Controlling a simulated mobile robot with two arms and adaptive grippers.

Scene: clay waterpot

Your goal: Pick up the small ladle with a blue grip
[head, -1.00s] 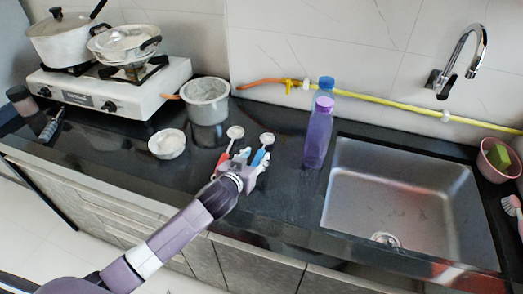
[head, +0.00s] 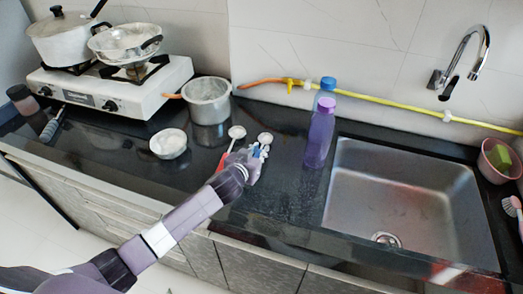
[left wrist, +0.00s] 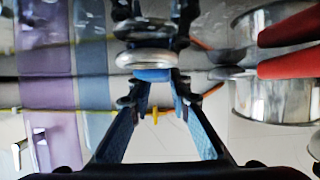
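The small ladle with a blue grip lies on the dark counter, its round metal bowl (head: 265,138) pointing away from me. My left gripper (head: 260,151) is over its grip, which is mostly hidden in the head view. In the left wrist view, the ladle's blue grip (left wrist: 152,75) shows between the tips of the two open fingers (left wrist: 157,92), below a shiny metal ring. I cannot tell whether the fingers touch it. A second ladle (head: 237,132) with a red grip lies just left; its grip (left wrist: 290,65) also shows in the left wrist view. My right gripper is not in view.
A metal pot (head: 209,107) and a small bowl (head: 168,144) stand left of the ladles. A purple bottle (head: 319,135) stands to the right, before the sink (head: 400,190). A stove (head: 110,88) with pots is at the back left.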

